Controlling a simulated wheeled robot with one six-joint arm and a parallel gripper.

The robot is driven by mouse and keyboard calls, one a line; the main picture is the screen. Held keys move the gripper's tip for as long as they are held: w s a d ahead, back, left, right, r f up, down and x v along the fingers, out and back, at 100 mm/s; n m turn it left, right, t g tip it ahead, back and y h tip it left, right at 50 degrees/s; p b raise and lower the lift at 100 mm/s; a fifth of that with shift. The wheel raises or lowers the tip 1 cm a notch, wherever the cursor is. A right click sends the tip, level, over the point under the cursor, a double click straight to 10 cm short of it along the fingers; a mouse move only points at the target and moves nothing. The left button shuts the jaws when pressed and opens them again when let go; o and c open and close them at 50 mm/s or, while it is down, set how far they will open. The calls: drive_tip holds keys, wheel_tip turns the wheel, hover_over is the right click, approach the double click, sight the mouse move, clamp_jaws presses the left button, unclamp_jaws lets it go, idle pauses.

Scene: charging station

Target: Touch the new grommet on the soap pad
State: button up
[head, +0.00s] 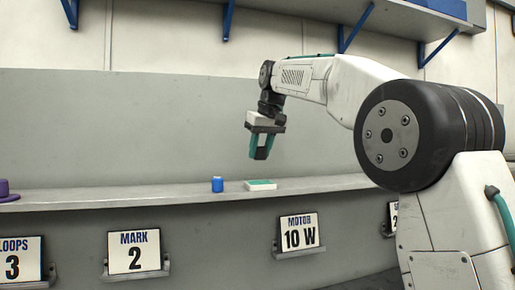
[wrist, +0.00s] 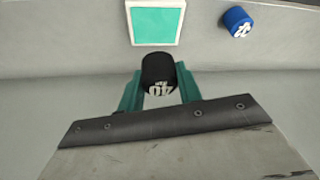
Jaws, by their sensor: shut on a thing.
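My gripper (head: 261,153) is above the shelf in the head view, fingers pointing down. In the wrist view its teal fingers (wrist: 160,98) are shut on a black grommet (wrist: 158,72) with a pale "40" mark. The soap pad, a green square with a white rim, lies flat on the shelf in the head view (head: 260,185), below my gripper. It also shows in the wrist view (wrist: 156,22), beyond the grommet. The grommet appears apart from the pad, with a gap of air between them in the head view.
A small blue cylinder (head: 217,184) stands left of the pad; it also shows in the wrist view (wrist: 237,22). A purple object (head: 5,190) is at the far left of the shelf (head: 120,196). Label cards (head: 134,252) hang below. The shelf between is clear.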

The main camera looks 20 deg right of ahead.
sight(259, 159)
drive_tip(key=f, duration=0.3)
drive_tip(key=shift+a+f, duration=0.15)
drive_tip(key=shift+a, duration=0.05)
drive_tip(key=shift+f, duration=1.2)
drive_tip(key=shift+f, duration=0.55)
idle(0.9)
drive_tip(key=shift+r, duration=3.55)
